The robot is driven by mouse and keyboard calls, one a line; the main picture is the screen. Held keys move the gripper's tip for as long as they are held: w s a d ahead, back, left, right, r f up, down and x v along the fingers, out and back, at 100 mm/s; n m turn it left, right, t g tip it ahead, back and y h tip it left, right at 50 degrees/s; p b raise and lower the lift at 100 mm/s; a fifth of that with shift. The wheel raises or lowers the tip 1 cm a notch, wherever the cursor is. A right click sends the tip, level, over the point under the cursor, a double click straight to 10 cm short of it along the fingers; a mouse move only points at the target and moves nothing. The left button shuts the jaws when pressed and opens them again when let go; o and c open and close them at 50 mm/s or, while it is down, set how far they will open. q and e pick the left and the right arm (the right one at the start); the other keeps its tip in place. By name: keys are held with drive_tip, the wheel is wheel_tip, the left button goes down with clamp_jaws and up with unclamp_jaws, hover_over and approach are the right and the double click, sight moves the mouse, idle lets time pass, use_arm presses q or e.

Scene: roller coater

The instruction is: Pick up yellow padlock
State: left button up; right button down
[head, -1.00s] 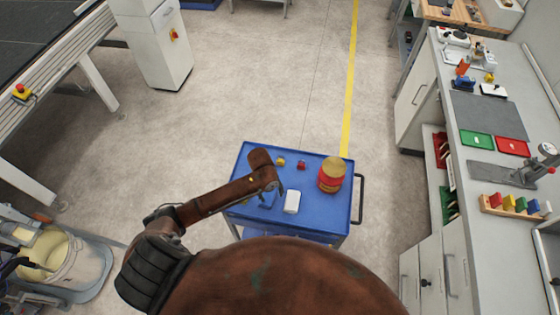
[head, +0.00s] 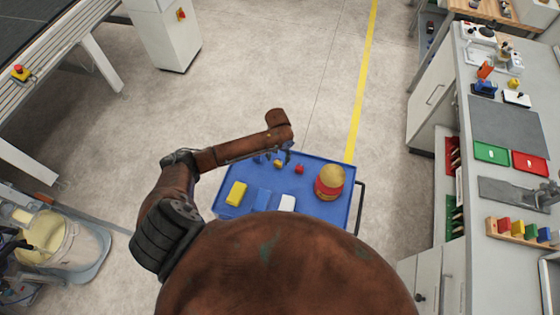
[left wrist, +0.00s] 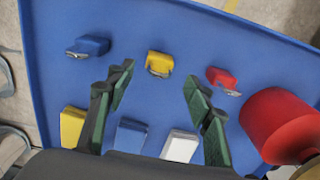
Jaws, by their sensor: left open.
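The yellow padlock (left wrist: 159,64) lies on the blue cart top (left wrist: 190,25) in the left wrist view, between a blue padlock (left wrist: 89,46) and a red padlock (left wrist: 222,79). In the head view the yellow padlock (head: 278,163) is small, just below my left gripper (head: 284,154). In the left wrist view my left gripper (left wrist: 158,82) is open and empty. Its two dark green fingers stand apart, with the yellow padlock ahead of and between the tips. The fingers do not touch it. My right gripper is not in view.
A yellow block (left wrist: 72,127), a blue block (left wrist: 130,137) and a white block (left wrist: 180,146) lie nearer me on the cart. A red container with a tan top (head: 329,183) stands at the cart's right. A workbench (head: 480,151) is farther right.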

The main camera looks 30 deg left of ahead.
sight(278, 162)
use_arm(q)
drive_tip(key=f, duration=0.3)
drive_tip(key=shift+w+a+f+p, duration=0.1)
drive_tip(key=shift+a+p, duration=0.1)
drive_tip(key=shift+p, duration=0.1)
wheel_tip(278, 162, down, 2)
drive_tip(key=shift+f, duration=0.1)
drive_tip(key=c, duration=1)
drive_tip(key=shift+w, duration=0.1)
drive_tip(key=shift+c, duration=0.8)
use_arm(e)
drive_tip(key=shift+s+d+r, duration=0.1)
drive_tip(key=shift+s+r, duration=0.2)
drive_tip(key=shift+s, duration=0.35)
